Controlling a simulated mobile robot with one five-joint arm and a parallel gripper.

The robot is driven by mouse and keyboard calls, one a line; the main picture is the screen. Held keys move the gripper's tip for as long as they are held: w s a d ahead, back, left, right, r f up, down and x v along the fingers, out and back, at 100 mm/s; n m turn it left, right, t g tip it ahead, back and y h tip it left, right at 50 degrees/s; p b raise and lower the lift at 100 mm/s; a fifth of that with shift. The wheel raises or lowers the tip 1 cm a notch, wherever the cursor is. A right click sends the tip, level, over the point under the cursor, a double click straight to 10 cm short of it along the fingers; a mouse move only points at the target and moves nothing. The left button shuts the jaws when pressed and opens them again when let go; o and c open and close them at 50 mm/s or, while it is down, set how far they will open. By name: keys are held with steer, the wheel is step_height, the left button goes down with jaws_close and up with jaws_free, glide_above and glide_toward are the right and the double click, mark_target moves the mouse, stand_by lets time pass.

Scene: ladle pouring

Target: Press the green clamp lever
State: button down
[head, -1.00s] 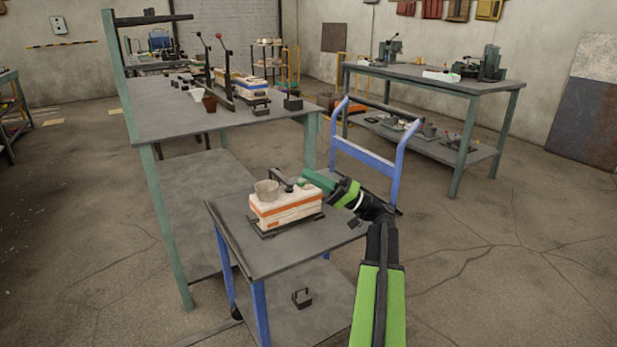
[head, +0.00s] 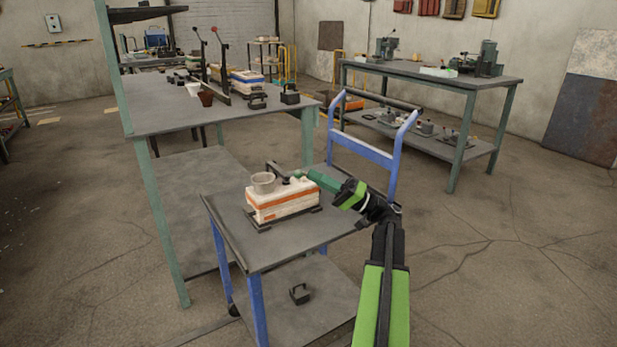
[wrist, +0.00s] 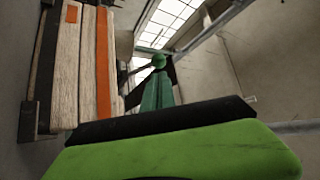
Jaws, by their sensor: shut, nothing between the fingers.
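The clamp lever is a dark arm with a green ball knob (head: 298,174) above the back of a white mould with an orange stripe (head: 284,205). The knob also shows in the wrist view (wrist: 158,61), just beyond my fingertips. My gripper (head: 311,174), with dark green fingers, comes in from the right with its tip at the knob. Its fingers (wrist: 158,88) are shut and empty. I cannot tell whether they touch the knob. A grey cup (head: 263,183) sits on top of the mould's left end.
The mould stands on a blue-framed cart (head: 270,257) with a raised handle (head: 366,150) behind. A larger workbench (head: 160,120) with two upright levers stands behind left. Floor at right is open.

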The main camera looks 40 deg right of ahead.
steer(key=b+v, duration=0.1)
steer(key=v, duration=0.3)
steer(key=shift+s+d, duration=0.1)
steer(key=shift+d, duration=0.2)
